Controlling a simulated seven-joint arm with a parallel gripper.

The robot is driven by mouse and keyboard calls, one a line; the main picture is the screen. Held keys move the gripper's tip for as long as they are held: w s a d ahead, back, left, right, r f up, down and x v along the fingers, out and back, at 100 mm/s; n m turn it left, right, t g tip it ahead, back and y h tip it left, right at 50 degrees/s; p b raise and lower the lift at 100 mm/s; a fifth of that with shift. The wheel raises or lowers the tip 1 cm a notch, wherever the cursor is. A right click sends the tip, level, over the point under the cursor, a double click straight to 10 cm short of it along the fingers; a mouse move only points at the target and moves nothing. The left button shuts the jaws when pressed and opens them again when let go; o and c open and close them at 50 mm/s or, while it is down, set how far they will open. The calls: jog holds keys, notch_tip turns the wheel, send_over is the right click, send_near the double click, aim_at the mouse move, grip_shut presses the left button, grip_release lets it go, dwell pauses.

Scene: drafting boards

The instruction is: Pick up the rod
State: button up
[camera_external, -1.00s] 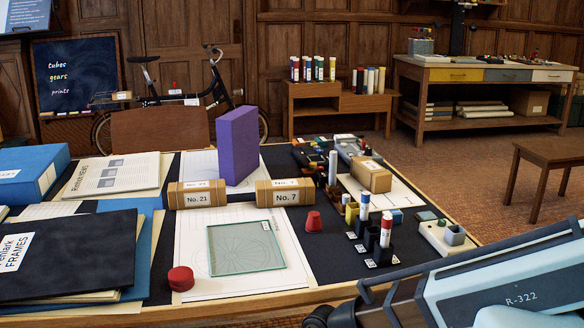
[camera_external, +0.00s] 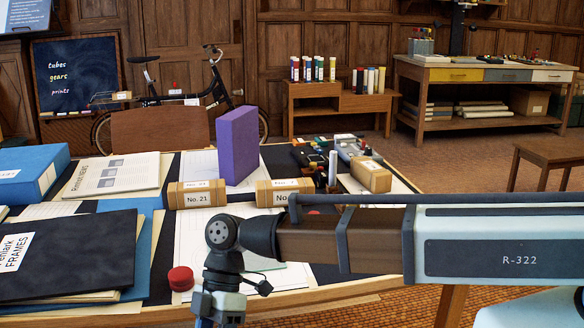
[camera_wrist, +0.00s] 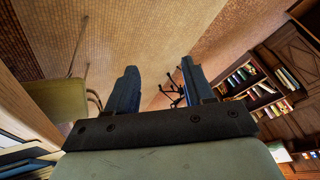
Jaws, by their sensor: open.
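A slim pale upright cylinder (camera_external: 332,168), the only rod-like thing now showing on the desk, stands among small items at the back right. I cannot tell for sure that it is the rod. My arm hides the front right of the desk, where the capped tubes stood. My gripper (camera_wrist: 160,88) is open, with two dark blue fingers wide apart and nothing between them. In the external view my wrist hangs at the desk's front edge, with the fingertips not clearly visible. The wrist view shows floor and furniture, and no rod.
A purple block (camera_external: 238,146) stands behind the No. 21 box (camera_external: 197,194). A red round piece (camera_external: 181,278) lies at the front. A black folder (camera_external: 70,255) and a blue binder (camera_external: 33,172) fill the left. A cardboard box (camera_external: 371,176) sits at the right.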

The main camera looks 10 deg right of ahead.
jog(key=w+a+r+n+y, duration=0.2)
jog(key=w+a+r, duration=0.1)
jog(key=r, duration=0.7)
jog(key=w+a+r+n+y, duration=0.1)
jog(key=w+a+r+n, duration=0.15)
jog(key=r, duration=0.85)
jog(key=w+d+f+m+t+h, duration=0.1)
jog(key=w+d+m+t, duration=0.1)
jog(key=w+d, duration=0.8)
jog(key=w+d+m+t+h, duration=0.1)
jog(key=w+d+t, duration=0.1)
jog(key=w+d, duration=0.8)
jog(key=m+t+h, duration=0.2)
jog(key=m+h, duration=0.2)
send_over(347, 196)
jog(key=shift+f, duration=6.4)
jog(key=shift+c, duration=0.3)
